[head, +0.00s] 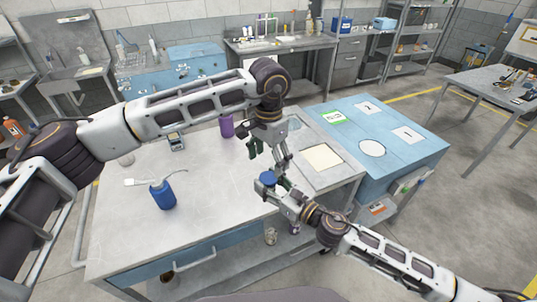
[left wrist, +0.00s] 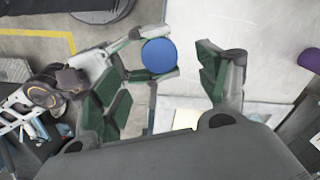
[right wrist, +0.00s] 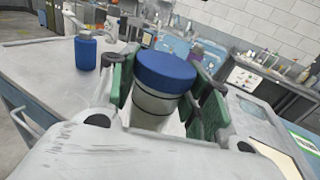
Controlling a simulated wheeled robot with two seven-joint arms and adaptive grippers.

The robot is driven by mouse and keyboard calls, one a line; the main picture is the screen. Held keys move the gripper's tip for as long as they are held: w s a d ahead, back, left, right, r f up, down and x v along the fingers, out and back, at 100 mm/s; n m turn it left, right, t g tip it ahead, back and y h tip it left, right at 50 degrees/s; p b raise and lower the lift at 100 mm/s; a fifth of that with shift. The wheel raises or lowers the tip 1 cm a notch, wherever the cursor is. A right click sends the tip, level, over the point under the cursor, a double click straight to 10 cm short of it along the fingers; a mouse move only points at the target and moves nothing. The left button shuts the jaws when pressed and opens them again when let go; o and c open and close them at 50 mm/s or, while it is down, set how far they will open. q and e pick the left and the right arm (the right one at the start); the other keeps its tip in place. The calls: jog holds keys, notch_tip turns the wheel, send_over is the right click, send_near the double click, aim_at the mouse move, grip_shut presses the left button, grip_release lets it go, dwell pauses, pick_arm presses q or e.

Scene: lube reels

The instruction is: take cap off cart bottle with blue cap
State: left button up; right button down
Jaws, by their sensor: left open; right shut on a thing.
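The bottle (right wrist: 155,104) is pale and translucent with a wide blue cap (right wrist: 166,71) on top. My right gripper (right wrist: 167,95) is shut on the bottle's body, below the cap, and holds it near the cart's right front edge. In the head view the blue cap (head: 267,179) shows at the right gripper's tips. My left gripper (left wrist: 177,70) is open and points down above the bottle. In the left wrist view the round blue cap (left wrist: 159,56) lies between its fingers, nearer the left one, with no clear contact.
The cart top (head: 110,220) carries a blue bottle (head: 163,194) with a white nozzle, a purple cylinder (head: 227,126) and a small meter (head: 176,142). A beige pad (head: 322,157) lies at the right. A blue cabinet (head: 400,170) stands beyond. The front middle is clear.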

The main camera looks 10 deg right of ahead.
aim_at(268, 177)
pick_arm(q)
jog(key=shift+f, duration=3.25)
jog(key=c, duration=1)
jog(key=o, duration=1)
jog(key=shift+r, duration=2.25)
